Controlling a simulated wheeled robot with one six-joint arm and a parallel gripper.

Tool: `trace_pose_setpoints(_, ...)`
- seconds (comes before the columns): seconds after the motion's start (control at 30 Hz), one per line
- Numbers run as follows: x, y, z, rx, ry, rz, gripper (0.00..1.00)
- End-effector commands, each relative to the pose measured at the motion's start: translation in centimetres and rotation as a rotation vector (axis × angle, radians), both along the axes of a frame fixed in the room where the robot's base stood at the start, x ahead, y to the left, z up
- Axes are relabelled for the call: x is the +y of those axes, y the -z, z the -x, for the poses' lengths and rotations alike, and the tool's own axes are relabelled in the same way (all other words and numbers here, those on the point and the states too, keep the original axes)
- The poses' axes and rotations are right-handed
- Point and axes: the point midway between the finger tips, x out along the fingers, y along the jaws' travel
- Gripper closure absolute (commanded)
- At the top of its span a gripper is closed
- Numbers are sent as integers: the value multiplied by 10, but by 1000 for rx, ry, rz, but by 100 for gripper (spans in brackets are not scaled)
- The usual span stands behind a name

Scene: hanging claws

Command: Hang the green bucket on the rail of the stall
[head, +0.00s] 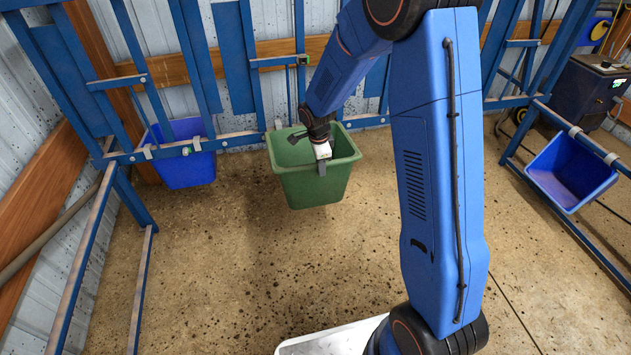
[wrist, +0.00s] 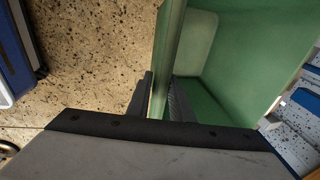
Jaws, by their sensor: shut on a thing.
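The green bucket (head: 310,190) is upright beside the blue rail (head: 240,139) of the stall at the back, above the floor. My gripper (head: 322,168) is shut on its near rim. In the wrist view the green bucket (wrist: 205,50) has its rim between the two dark fingers of my gripper (wrist: 160,98). A pale claw (head: 278,125) shows at the bucket's far rim, close to the rail. I cannot tell whether the claws sit over the rail or just beside it.
A blue bucket (head: 187,165) hangs on the rail at the left, and another blue bucket (head: 572,172) hangs on the right side rail (head: 590,143). A dark machine (head: 590,90) stands at the back right. The speckled floor (head: 230,265) in front is clear.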

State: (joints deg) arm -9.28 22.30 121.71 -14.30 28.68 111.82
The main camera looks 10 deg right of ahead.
Motion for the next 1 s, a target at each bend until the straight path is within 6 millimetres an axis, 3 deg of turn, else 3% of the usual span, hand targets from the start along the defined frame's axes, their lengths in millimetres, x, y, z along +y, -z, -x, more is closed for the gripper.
trace_pose_setpoints(1.0, 0, 16, -1, -2, 0, -1, 100)
